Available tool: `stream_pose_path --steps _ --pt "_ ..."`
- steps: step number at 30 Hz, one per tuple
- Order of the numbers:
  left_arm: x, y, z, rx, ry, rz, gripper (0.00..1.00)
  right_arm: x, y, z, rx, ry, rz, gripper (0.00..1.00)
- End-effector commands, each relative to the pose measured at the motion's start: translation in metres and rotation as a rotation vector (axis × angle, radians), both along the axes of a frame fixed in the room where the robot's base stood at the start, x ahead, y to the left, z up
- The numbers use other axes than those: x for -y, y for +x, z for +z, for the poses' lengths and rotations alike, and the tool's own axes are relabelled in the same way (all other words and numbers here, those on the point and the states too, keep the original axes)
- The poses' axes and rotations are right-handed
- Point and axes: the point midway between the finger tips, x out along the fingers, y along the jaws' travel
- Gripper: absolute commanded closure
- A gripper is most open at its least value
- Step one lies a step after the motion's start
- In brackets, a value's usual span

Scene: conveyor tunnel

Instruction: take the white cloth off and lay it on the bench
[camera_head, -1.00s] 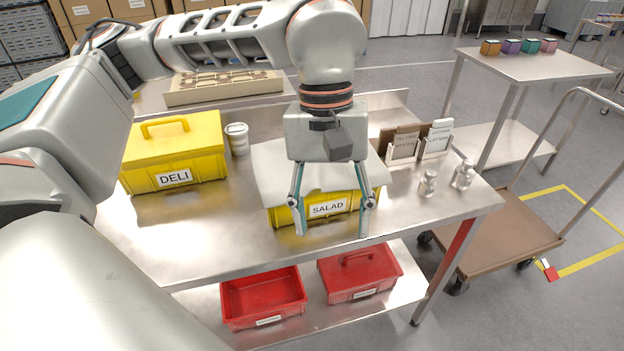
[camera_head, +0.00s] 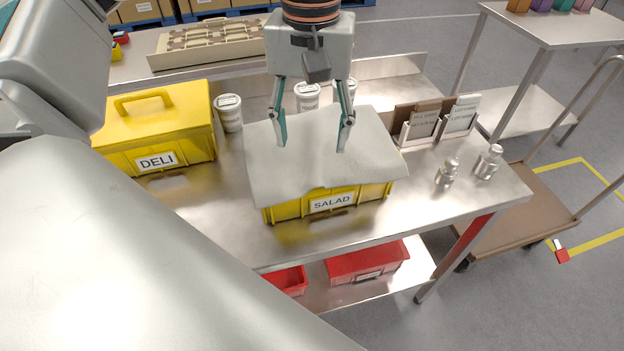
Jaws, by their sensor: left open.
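The white cloth (camera_head: 320,160) lies draped over the top of the yellow SALAD box (camera_head: 330,203) and hangs a little over its front. The box stands on the steel bench (camera_head: 225,235). My left gripper (camera_head: 312,148) is open, fingers pointing down, over the cloth's far half. I cannot tell whether its fingertips touch the cloth. Nothing is between the fingers except the view of the cloth and cups behind. My right gripper is not in view.
A yellow DELI box (camera_head: 155,130) with a lid stands at left on the bench. White cups (camera_head: 229,113) stand behind. Card holders (camera_head: 440,120) and metal shakers (camera_head: 447,173) are at right. Red bins (camera_head: 368,262) are on the lower shelf. Bare bench lies in front of the boxes.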

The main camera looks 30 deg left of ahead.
Motion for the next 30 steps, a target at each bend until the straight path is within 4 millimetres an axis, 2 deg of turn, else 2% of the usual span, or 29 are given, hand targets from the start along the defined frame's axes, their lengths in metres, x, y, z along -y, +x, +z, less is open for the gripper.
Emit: stream_pose_path --steps 1,12,15,22,30 --pt "0.000 0.000 -0.010 -0.002 0.000 0.000 0.44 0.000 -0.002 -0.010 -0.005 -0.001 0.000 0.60" --pt "0.000 0.000 -0.057 -0.009 0.000 0.001 0.44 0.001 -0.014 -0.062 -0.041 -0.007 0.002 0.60" --pt "0.000 0.000 -0.071 -0.011 -0.001 0.000 0.44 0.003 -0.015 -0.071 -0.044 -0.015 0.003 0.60" --pt "0.000 0.000 -0.088 -0.004 0.000 0.001 0.44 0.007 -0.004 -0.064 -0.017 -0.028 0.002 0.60" --pt "0.000 0.000 -0.089 -0.001 0.000 0.001 0.44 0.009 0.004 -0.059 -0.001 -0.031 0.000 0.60"
